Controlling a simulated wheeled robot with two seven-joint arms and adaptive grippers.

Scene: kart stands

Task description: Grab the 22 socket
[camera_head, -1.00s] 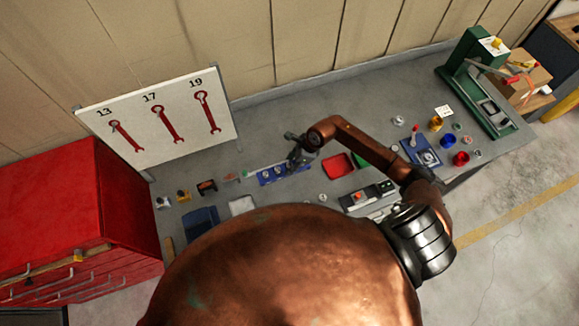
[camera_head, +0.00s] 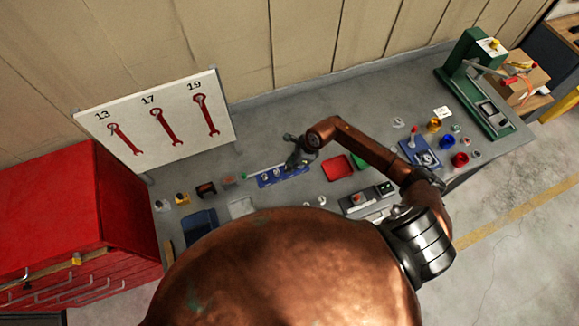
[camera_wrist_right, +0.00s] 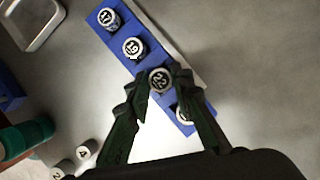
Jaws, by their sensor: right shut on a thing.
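The blue socket rack (camera_head: 268,181) lies on the workbench in the head view, and its blue body fills the upper middle of the right wrist view (camera_wrist_right: 121,33). It bears a row of round metal sockets: the 17 socket (camera_wrist_right: 108,18), the 19 socket (camera_wrist_right: 134,47), the 22 socket (camera_wrist_right: 159,79) and one more, partly hidden by a finger. My right gripper (camera_head: 294,162) is over the rack, its fingers shut on the 22 socket from both sides. The 22 socket is in line with the row; I cannot tell whether it is raised. My left gripper is not in view.
A red tray (camera_head: 337,168) lies right of the rack. Small parts and a dark blue bin (camera_head: 199,224) stand to the left. A green press (camera_head: 477,85) stands at the bench's right end. A wrench board (camera_head: 155,118) stands behind, left. Grey bench behind the rack is clear.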

